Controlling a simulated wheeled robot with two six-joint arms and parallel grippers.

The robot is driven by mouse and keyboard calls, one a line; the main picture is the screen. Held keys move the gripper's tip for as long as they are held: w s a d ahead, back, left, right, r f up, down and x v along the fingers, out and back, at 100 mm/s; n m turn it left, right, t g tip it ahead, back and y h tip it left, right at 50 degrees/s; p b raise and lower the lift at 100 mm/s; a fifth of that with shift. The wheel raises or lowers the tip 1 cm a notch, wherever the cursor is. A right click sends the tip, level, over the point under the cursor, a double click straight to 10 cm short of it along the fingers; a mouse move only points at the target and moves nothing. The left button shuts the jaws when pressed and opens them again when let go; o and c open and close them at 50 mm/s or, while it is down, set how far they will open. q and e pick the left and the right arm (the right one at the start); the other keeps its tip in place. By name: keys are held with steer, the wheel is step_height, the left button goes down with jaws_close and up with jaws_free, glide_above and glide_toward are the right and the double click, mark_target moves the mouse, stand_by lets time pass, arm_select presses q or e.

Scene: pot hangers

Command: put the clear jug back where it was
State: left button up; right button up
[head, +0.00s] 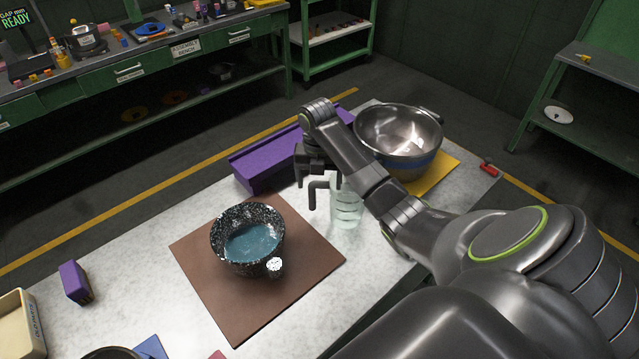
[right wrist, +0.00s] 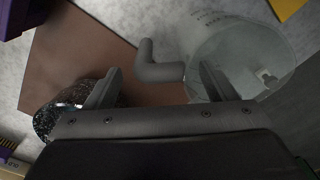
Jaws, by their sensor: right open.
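The clear jug (head: 347,208) stands upright on the pale table, just off the right corner of the brown mat. Its grey handle (head: 313,192) points left. My right gripper (head: 318,176) is above and at the handle, pointing down, with its fingers apart. In the right wrist view the handle (right wrist: 158,70) shows between the two open fingers (right wrist: 160,88), and the jug's round body (right wrist: 240,55) is beyond the right finger. I cannot tell whether a finger touches the jug. My left gripper is not in view.
A speckled pot (head: 247,240) with blue liquid sits on the brown mat (head: 195,262). A metal bowl (head: 398,135) stands on a yellow mat (head: 440,165) behind my right arm. A purple rack (head: 265,165) lies along the far edge. A purple block (head: 75,281) stands at left.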

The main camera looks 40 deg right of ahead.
step_height(320, 180, up, 4)
steer(key=shift+w+r+p, duration=0.1)
steer(key=shift+r+p, duration=0.1)
steer(key=shift+p, duration=0.4)
step_height(320, 180, up, 4)
steer(key=p, duration=0.4)
steer(key=shift+a+r+p, duration=0.1)
steer(key=shift+r+p, duration=1.1)
steer(key=shift+p, duration=0.15)
